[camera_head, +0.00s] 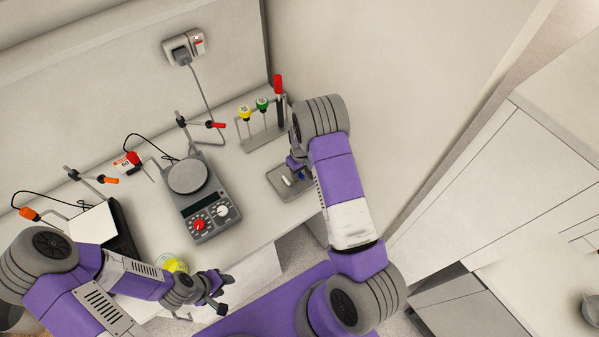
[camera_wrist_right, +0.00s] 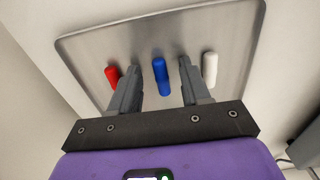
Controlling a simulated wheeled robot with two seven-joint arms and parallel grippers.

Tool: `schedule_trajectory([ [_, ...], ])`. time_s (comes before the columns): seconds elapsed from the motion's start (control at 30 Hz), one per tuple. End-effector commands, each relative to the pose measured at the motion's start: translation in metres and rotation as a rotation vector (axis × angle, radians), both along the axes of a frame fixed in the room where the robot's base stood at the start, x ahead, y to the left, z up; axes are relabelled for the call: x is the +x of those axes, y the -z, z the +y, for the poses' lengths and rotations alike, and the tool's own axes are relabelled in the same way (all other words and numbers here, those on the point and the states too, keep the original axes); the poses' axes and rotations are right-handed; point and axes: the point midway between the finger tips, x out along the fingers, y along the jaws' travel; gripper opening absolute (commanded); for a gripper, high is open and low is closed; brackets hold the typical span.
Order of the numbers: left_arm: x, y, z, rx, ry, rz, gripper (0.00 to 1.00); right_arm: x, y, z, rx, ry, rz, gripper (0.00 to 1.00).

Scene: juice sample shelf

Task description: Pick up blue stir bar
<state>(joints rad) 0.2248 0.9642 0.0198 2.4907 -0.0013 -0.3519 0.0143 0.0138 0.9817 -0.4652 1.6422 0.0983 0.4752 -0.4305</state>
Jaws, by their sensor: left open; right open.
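The blue stir bar (camera_wrist_right: 161,76) lies on a grey metal tray (camera_wrist_right: 150,35) between a red stir bar (camera_wrist_right: 112,76) and a white stir bar (camera_wrist_right: 210,66). My right gripper (camera_wrist_right: 156,75) is open over the tray, with one finger on each side of the blue bar. I cannot tell whether the fingers touch the tray. In the head view, the tray (camera_head: 277,179) is at the bench's right end, and my right arm partly covers it. My left gripper (camera_head: 218,290) is open and empty near the bench's front edge.
A hotplate stirrer (camera_head: 199,208) stands left of the tray. Behind the tray is a rack (camera_head: 262,139) with yellow, green and red-handled tools. A wall panel (camera_head: 385,90) closes off the right side. A yellow-topped object (camera_head: 172,264) sits near my left arm.

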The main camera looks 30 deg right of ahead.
Motion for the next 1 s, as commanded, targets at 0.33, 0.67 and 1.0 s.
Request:
schedule_trajectory([
  [0.33, 0.000, 0.000, 0.000, 0.000, 0.000, 0.000, 0.43, 0.000, 0.000, 0.000, 0.000, 0.000, 0.000, 0.13],
  [0.67, 0.000, 0.000, 0.000, 0.000, 0.000, 0.000, 0.43, 0.000, 0.000, 0.000, 0.000, 0.000, 0.000, 0.00],
  [1.0, 0.000, 0.005, 0.000, 0.000, 0.000, 0.000, 0.43, 0.002, -0.041, 0.000, 0.000, 0.000, -0.006, 0.00],
])
